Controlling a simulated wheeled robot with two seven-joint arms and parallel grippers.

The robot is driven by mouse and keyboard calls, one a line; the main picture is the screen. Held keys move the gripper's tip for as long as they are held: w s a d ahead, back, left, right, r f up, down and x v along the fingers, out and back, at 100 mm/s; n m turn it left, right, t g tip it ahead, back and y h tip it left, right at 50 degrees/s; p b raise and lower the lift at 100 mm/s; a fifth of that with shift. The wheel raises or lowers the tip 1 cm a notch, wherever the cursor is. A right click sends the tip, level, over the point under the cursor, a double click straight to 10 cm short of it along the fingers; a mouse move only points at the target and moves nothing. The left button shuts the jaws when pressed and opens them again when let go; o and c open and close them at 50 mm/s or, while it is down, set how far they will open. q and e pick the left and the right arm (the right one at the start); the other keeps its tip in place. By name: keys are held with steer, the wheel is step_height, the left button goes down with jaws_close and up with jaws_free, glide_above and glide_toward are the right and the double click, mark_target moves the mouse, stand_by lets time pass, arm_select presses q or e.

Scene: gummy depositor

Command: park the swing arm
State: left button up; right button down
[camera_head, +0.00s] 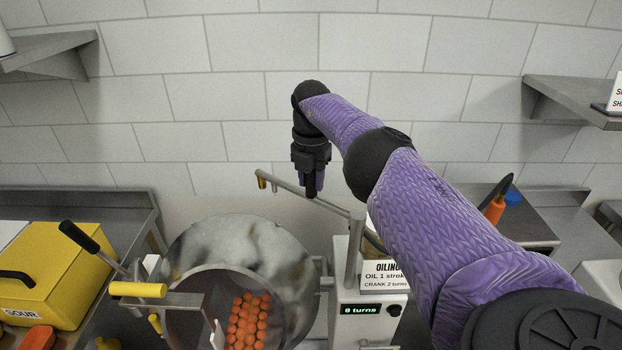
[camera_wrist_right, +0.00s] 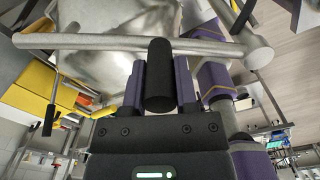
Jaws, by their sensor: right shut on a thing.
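My left gripper is not in view.
Orange gummies (camera_head: 247,322) lie in the drum. A yellow SOUR box (camera_head: 50,270) and black-handled lever (camera_head: 80,237) are at left. Shelves (camera_head: 575,98) flank the tiled wall.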

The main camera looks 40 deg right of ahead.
steer(key=shift+c, duration=2)
jaws_free()
step_height(320, 180, up, 8)
steer(key=shift+p, duration=0.35)
step_height(320, 180, up, 2)
steer(key=shift+r+p, duration=0.1)
steer(key=shift+p, duration=0.65)
